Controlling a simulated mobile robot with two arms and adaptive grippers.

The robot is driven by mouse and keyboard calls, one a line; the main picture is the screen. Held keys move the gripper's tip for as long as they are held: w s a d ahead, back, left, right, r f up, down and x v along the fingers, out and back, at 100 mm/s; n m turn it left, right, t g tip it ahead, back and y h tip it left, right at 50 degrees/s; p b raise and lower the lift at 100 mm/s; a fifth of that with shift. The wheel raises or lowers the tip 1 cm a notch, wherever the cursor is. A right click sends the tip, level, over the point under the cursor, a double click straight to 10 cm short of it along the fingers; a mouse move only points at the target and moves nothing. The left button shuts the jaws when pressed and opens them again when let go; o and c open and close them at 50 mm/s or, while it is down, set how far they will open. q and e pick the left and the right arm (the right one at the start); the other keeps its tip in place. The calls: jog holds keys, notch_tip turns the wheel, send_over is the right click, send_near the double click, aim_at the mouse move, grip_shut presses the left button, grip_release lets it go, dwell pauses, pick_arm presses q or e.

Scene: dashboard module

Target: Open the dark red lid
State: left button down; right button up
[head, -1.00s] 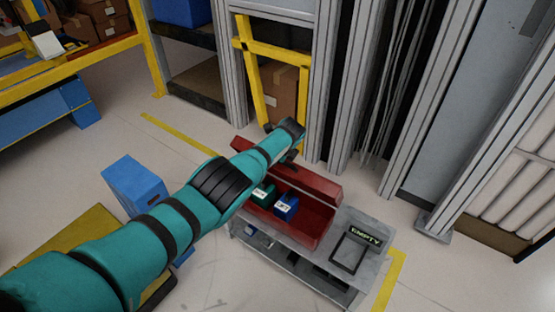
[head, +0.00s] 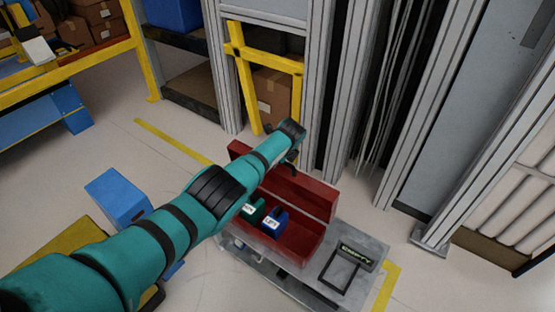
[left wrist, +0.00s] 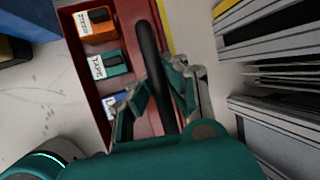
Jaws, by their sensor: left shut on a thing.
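The dark red lid (head: 305,190) stands raised along the far side of a dark red box (head: 305,246), whose inside is open to view. My left gripper (head: 291,160) is at the lid's upper edge, partly hidden by my own arm. In the left wrist view the fingers (left wrist: 160,98) are shut around a black bar-shaped handle (left wrist: 147,50) beside the red lid. The box holds a green bin (head: 253,209) and a blue bin (head: 273,219). An orange bin (left wrist: 96,24) also shows in the left wrist view. My right gripper is not in view.
The box stands on a grey cart (head: 340,248) with an empty framed spot marked EMPTY (head: 357,256) to its right. Grey posts (head: 365,90) and a yellow frame (head: 240,70) rise behind the lid. A blue box (head: 118,197) is on the floor to the left.

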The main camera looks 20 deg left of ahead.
pick_arm(q)
jog(key=shift+w+r, duration=0.3)
jog(key=shift+w, duration=0.2)
jog(key=c, duration=1.4)
grip_release()
jog(key=shift+s+r, duration=0.1)
jog(key=shift+s, duration=0.05)
jog(key=shift+o, duration=0.6)
jog(key=shift+f, duration=0.2)
jog(key=shift+s+d+r, duration=0.1)
jog(key=v, duration=1.1)
jog(key=shift+s+r, duration=0.2)
jog(key=shift+r, duration=0.15)
